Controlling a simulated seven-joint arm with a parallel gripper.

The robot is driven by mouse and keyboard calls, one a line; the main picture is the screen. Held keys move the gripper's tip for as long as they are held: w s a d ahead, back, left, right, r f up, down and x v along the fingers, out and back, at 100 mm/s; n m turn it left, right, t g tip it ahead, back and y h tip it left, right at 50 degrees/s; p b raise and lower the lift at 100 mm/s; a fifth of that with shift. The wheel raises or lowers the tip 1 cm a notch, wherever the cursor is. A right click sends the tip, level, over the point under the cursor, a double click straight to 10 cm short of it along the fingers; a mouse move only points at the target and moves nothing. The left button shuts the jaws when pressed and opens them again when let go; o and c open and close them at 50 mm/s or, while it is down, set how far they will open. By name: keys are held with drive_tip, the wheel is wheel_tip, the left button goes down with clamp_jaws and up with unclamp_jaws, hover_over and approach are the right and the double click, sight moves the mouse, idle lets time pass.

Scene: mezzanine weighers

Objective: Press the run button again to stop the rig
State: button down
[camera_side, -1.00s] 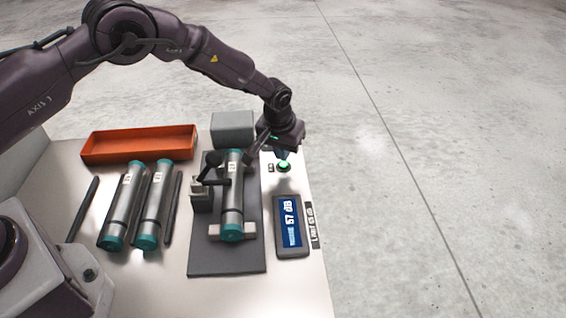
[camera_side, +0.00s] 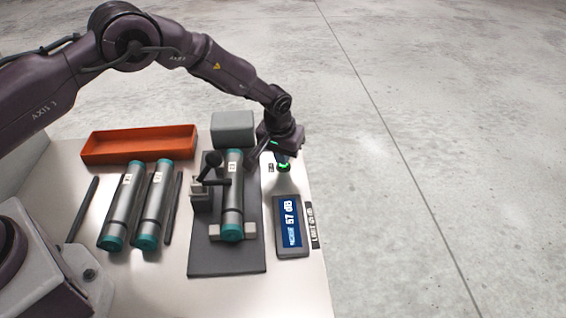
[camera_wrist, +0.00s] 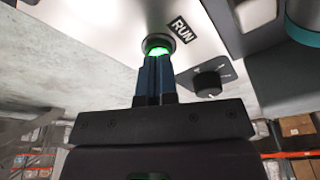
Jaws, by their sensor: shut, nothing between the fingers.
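The green-lit run button (camera_wrist: 160,44) shows in the wrist view beside a black RUN label (camera_wrist: 181,30). My gripper (camera_wrist: 155,60) is shut and empty, with its blue fingertips at the button and partly covering it. In the side view my gripper (camera_side: 283,156) is right over the button (camera_side: 283,168), so contact is hard to judge. The rig (camera_side: 225,259) has a dark base carrying a grey roller (camera_side: 233,190) with teal ends. A blue display (camera_side: 291,224) next to it shows a dB reading.
A small black knob (camera_wrist: 208,82) sits near the button. Two more rollers (camera_side: 122,205) (camera_side: 153,205) lie between dark bars to the left. An orange tray (camera_side: 139,144) and a grey box (camera_side: 233,130) stand at the back. The table's right edge is close to the button.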

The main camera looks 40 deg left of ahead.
drive_tip(key=shift+f, duration=0.4)
drive_tip(key=shift+r, duration=3.5)
drive_tip(key=shift+m+g, duration=0.6)
drive_tip(key=s, duration=0.1)
drive_tip(key=s+f, duration=0.1)
drive_tip(key=s, duration=0.1)
drive_tip(key=shift+s+a+f, duration=0.15)
drive_tip(key=shift+s+a, duration=0.2)
drive_tip(key=shift+s, duration=0.05)
drive_tip(key=s+a+r+m+t, duration=0.1)
drive_tip(key=s+a+r+t, duration=0.1)
drive_tip(key=s+r, duration=1.2)
drive_tip(key=s+a+r+t, duration=0.2)
drive_tip(key=s+a+r, duration=0.3)
drive_tip(key=s+r, duration=0.9)
drive_tip(key=s, duration=0.3)
drive_tip(key=shift+a+r+m+t+h, duration=0.2)
drive_tip(key=shift+a+m+t+h, duration=0.1)
drive_tip(key=shift+m, duration=0.1)
